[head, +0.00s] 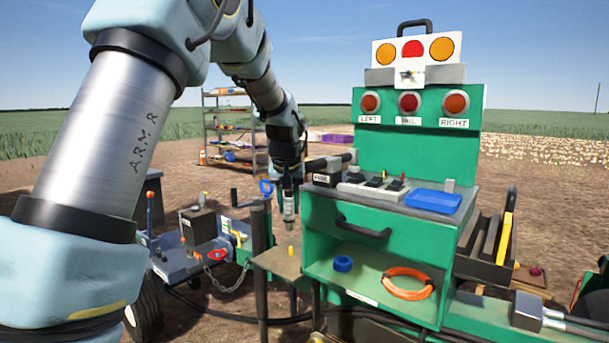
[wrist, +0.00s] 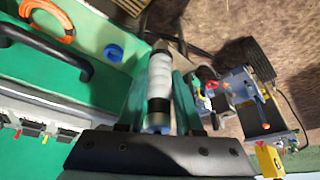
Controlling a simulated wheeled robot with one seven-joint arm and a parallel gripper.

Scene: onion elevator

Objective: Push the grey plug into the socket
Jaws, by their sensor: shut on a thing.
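My gripper (head: 289,190) points down in the head view, left of the green cabinet and above a small side table. It is shut on the grey plug (head: 289,209), a pale grey cylinder with dark bands, which hangs upright below the jaws. In the wrist view the plug (wrist: 160,80) lies between the two teal fingers of my gripper (wrist: 160,88), and its far end sticks out past them. The plug is apart from the table. I cannot make out the socket for certain in either view.
The green cabinet (head: 375,222) has a dark handle, a blue ring (head: 343,264) and an orange cable coil (head: 407,284) on its shelf. The side table (head: 276,262) holds a small yellow peg (head: 291,251). A blue-grey trailer hitch (head: 195,262) with a chain stands left.

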